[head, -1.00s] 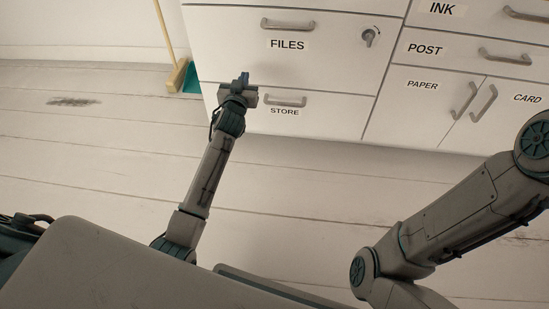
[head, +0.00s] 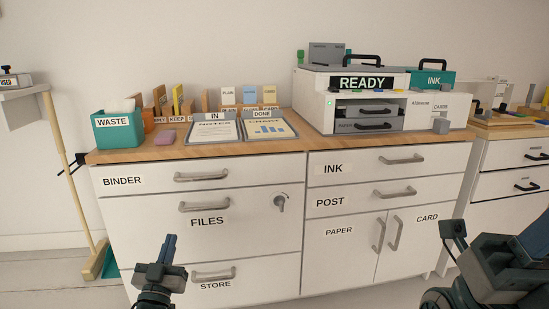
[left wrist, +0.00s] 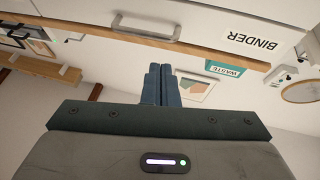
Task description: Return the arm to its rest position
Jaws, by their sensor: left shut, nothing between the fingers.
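My left gripper (head: 169,246) stands upright in front of the cabinet (head: 304,240), low at the left, over the lower part of the FILES drawer (head: 240,222) and beside the STORE label in the picture. Its blue fingers are together with nothing between them. They also show shut in the left wrist view (left wrist: 161,85), where the BINDER drawer (left wrist: 215,38) appears upside down. Part of my right arm shows at the lower right of the head view; its fingers do not show.
The cabinet's drawers and doors look closed. On the desktop are a WASTE bin (head: 118,131), an IN tray, a DONE tray and a printer marked READY (head: 362,83). A broom (head: 75,180) leans at the left.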

